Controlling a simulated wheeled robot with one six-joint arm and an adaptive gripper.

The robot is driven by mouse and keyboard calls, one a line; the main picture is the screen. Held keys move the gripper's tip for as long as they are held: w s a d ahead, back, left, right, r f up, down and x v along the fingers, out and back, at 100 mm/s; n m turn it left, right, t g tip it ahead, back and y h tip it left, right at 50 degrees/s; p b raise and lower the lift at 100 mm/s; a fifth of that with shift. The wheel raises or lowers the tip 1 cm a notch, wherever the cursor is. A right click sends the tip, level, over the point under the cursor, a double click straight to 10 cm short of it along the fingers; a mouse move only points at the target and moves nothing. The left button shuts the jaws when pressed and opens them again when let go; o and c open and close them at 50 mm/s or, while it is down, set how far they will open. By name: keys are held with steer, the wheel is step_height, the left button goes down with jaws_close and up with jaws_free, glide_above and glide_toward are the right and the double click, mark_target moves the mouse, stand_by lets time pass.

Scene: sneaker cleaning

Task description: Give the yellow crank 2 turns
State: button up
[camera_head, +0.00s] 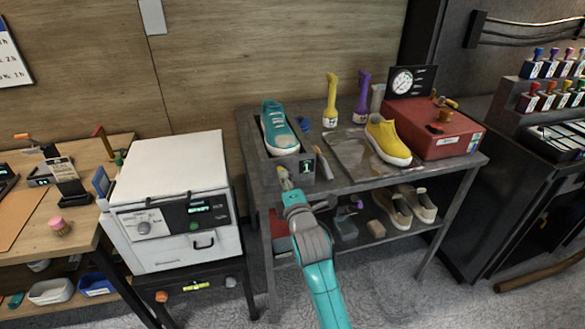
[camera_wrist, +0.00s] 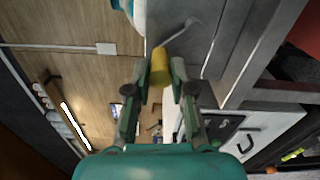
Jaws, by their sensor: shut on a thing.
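The yellow crank (camera_wrist: 160,67) shows in the wrist view as a yellow grip on a bent metal rod that runs to the grey box. My gripper (camera_wrist: 160,75) is shut on the yellow grip, one finger on each side. In the head view my gripper (camera_head: 286,181) is at the front of the grey box (camera_head: 295,166), at its left part, and mostly hides the crank. A teal sneaker (camera_head: 279,128) lies in the box, toe toward the front. A small dark display, which seems to read 1, is on the box front.
The grey workbench (camera_head: 350,183) also holds a yellow shoe (camera_head: 388,140) on a tray, yellow and purple brushes, and a red box (camera_head: 440,135) with a gauge. A white machine (camera_head: 168,195) stands close to the left. A lower shelf holds beige shoes.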

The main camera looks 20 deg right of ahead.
steer(key=shift+r, duration=0.15)
steer(key=shift+d+r, duration=0.45)
steer(key=shift+d, duration=0.2)
steer(key=shift+d, duration=0.1)
steer(key=shift+d+r, duration=0.15)
steer(key=shift+d, duration=0.65)
steer(key=o, duration=0.6)
steer(key=shift+o, duration=0.2)
steer(key=shift+s, duration=0.15)
